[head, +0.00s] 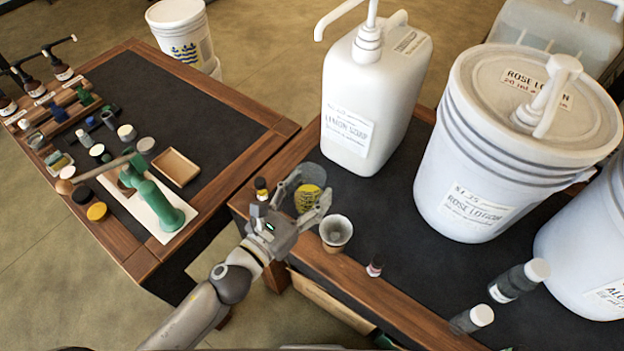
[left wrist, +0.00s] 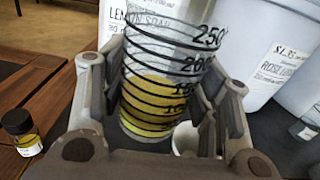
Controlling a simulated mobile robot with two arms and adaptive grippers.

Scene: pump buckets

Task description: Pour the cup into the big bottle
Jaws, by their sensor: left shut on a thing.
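My left gripper (head: 300,200) is shut on a clear graduated cup (head: 312,176) at the table's left edge. In the left wrist view, the cup (left wrist: 165,85) stands between the fingers (left wrist: 158,105), with yellow liquid in its lower part and black marks. I cannot tell if its base touches the table. A large white lemon soap jug (head: 365,105) stands behind the cup. Which one is the big bottle is unclear. My right gripper is out of view.
A small whitish cup (head: 336,231) stands close right of my gripper, also in the wrist view (left wrist: 186,138). A tiny bottle (head: 375,266) is near the front edge. A small yellow bottle (head: 262,188) is left. A rose lotion bucket (head: 480,150) fills the back right.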

